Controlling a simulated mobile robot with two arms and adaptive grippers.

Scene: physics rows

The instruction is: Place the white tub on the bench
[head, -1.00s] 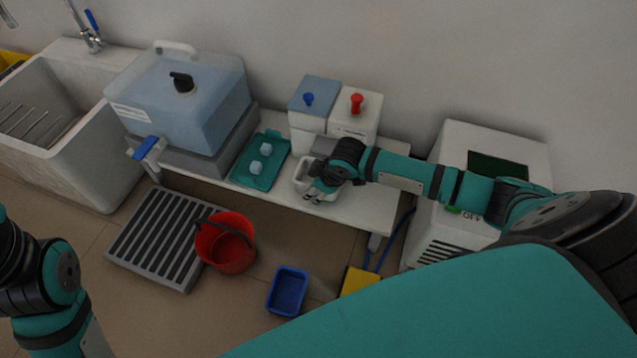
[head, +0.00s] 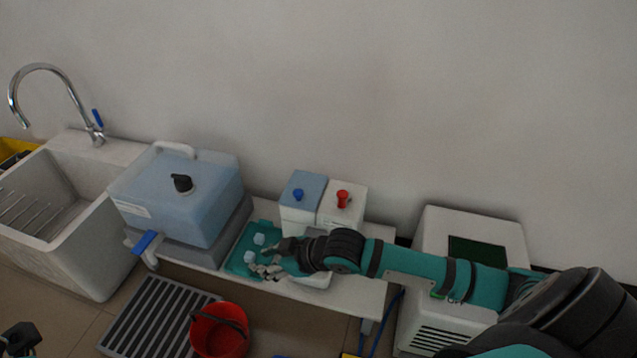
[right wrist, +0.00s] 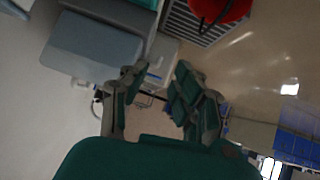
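The white tub (head: 318,281) stands on the white bench (head: 355,295), in front of the two dispenser boxes. My right forearm and wrist hide most of it; only its front part shows below them in the head view. My right gripper (head: 262,270) is left of the tub, over the right edge of the teal tray, and points left. In the right wrist view its two fingers (right wrist: 155,88) are spread apart, with nothing held between them. A dark part of my left arm or gripper (head: 20,338) shows at the lower left; its fingers are unclear.
The teal tray (head: 236,264) holds two pale blue cubes (head: 249,257). A large blue water tank (head: 180,205) stands left of it, and a blue-topped box (head: 302,200) and red-knobbed box (head: 342,208) behind. A red bucket (head: 220,335) is on the floor. The bench's right end is clear.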

